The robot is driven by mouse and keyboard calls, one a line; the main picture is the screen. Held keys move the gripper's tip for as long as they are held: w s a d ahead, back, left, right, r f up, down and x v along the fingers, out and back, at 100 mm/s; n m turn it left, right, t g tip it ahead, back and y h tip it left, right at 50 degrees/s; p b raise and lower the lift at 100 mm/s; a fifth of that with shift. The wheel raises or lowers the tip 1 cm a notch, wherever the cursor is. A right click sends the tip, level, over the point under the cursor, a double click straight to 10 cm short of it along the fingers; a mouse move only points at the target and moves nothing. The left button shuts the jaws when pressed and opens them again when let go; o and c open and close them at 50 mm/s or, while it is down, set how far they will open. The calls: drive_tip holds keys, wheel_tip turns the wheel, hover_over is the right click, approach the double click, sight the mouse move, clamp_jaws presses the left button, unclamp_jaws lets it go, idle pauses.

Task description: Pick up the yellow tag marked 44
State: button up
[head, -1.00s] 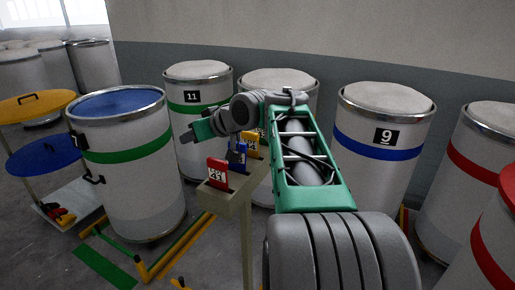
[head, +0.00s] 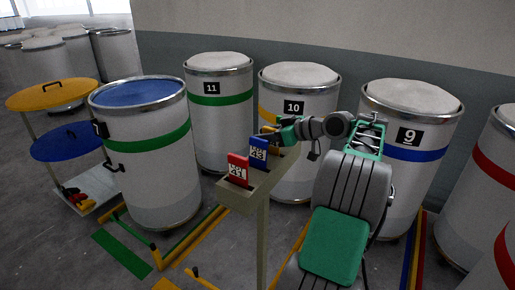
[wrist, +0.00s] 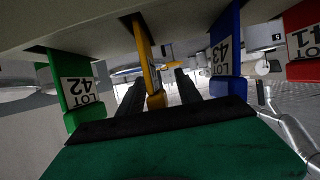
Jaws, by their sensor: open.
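In the wrist view, which is upside down, a yellow tag (wrist: 148,62) stands nearly edge-on in the rack (wrist: 180,14). Its number cannot be read. My gripper (wrist: 160,82) is open, with one dark finger on each side of the yellow tag in the picture; I see no clear contact. A green tag 42 (wrist: 78,92) is left of it, and a blue tag 43 (wrist: 225,50) is right. In the head view my gripper (head: 272,136) is at the far end of the rack (head: 262,182), behind the blue tag (head: 258,153). The yellow tag cannot be made out there.
A red tag 41 (head: 237,170) sits at the rack's near end. Drums 11 (head: 217,125), 10 (head: 312,140) and 9 (head: 405,180) stand behind. A blue-topped drum (head: 150,180) is at left. Coloured floor rails (head: 190,240) lie around the rack's post.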

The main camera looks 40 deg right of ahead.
drive_tip(key=shift+d+f, duration=0.1)
drive_tip(key=shift+d, duration=0.3)
drive_tip(key=shift+s, duration=0.25)
drive_tip(key=shift+c, duration=0.3)
drive_tip(key=shift+w+a, duration=0.45)
drive_tip(key=shift+c, duration=1.4)
drive_tip(key=shift+s+d, duration=0.15)
clamp_jaws()
